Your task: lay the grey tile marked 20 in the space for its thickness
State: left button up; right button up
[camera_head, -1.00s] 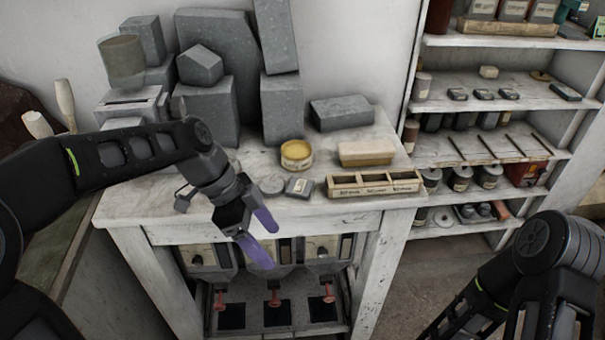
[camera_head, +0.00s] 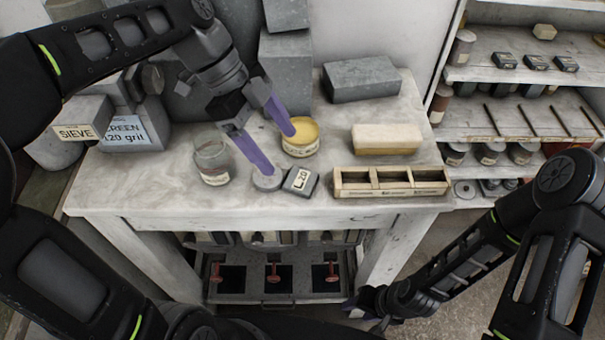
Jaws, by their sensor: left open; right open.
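The grey tile (camera_head: 300,180) lies on the worktop with a pale label that appears to read "L.20". A wooden tray (camera_head: 390,192) with three compartments stands to its right; the labels on its front are too small to read. My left gripper (camera_head: 279,152) is open and empty, its purple fingers pointing down just above and left of the tile. One fingertip overlaps a round grey disc (camera_head: 267,182) in the view; I cannot tell if they touch. My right gripper (camera_head: 358,306) is low in front of the bench, partly visible, holding nothing that I can see.
A yellow tin (camera_head: 300,138) stands behind the tile, close to my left fingers. A glass jar (camera_head: 212,163) stands at left. A pale block (camera_head: 386,140) and a grey stone block (camera_head: 361,79) lie behind the tray. The worktop's front left is clear.

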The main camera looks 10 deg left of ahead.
aim_at(300, 179)
pick_arm(q)
jog(key=shift+x, duration=1.35)
jog(key=shift+w+f+p, duration=0.1)
jog(key=shift+p, duration=0.2)
jog(key=shift+d+f, duration=0.15)
jog(key=shift+f, duration=0.1)
jog(key=p+x, duration=0.1)
jog(key=x, duration=0.2)
jog(key=shift+d+f+p, duration=0.1)
jog(key=shift+f+p, duration=0.2)
jog(key=shift+p, duration=0.05)
jog(key=shift+d+f, duration=0.15)
jog(key=shift+f, duration=0.25)
jog(key=shift+c, duration=0.4)
grip_shut()
